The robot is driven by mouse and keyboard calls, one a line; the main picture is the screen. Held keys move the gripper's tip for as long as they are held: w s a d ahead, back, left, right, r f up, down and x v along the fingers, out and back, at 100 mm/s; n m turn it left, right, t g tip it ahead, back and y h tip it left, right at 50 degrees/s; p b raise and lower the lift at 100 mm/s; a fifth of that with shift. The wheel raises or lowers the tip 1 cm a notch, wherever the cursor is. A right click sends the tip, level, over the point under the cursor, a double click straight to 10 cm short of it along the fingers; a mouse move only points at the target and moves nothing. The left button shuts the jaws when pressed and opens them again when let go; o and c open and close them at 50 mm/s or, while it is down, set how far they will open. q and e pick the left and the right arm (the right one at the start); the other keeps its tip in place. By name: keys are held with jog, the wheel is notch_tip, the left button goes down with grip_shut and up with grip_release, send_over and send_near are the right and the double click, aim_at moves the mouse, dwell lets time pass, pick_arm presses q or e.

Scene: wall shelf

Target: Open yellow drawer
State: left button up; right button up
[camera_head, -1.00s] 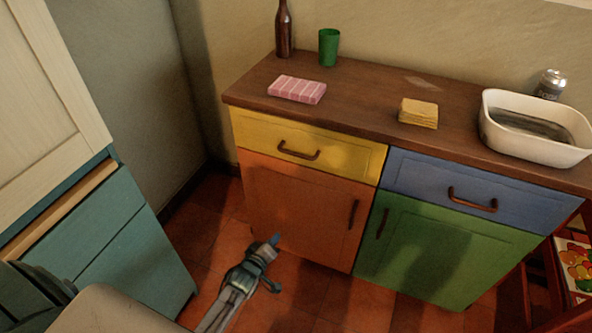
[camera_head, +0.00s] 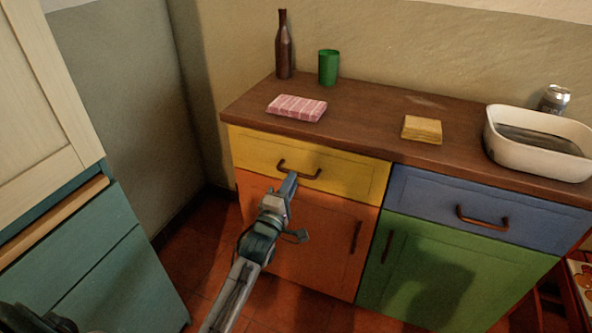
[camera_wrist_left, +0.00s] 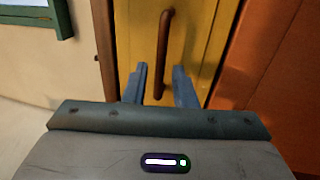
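The yellow drawer (camera_head: 345,175) is at the upper left of the cabinet, under the wooden top, and is closed. Its brown bar handle (camera_head: 312,173) is on its front; it also shows in the left wrist view (camera_wrist_left: 165,40). My left gripper (camera_head: 290,183) is right at the drawer front, by the left part of the handle. In the left wrist view its two blue fingers (camera_wrist_left: 160,84) are apart, with the end of the handle between them. I cannot tell whether a finger touches the handle. My right gripper is not in view.
The orange door (camera_head: 310,240) is below the yellow drawer; the blue drawer (camera_head: 430,202) and green door (camera_head: 450,270) are to the right. A teal cabinet (camera_head: 110,275) is at left.

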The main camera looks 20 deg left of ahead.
pick_arm(q)
jog(key=shift+w+r+p, duration=0.15)
jog(key=shift+w+r, duration=0.05)
jog(key=shift+w, duration=0.85)
jog(key=shift+w+r+p, duration=0.15)
jog(key=shift+w+r, duration=0.05)
jog(key=shift+w, duration=0.8)
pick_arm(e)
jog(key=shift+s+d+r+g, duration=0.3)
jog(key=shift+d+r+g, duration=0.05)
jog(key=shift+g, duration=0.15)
pick_arm(q)
grip_shut()
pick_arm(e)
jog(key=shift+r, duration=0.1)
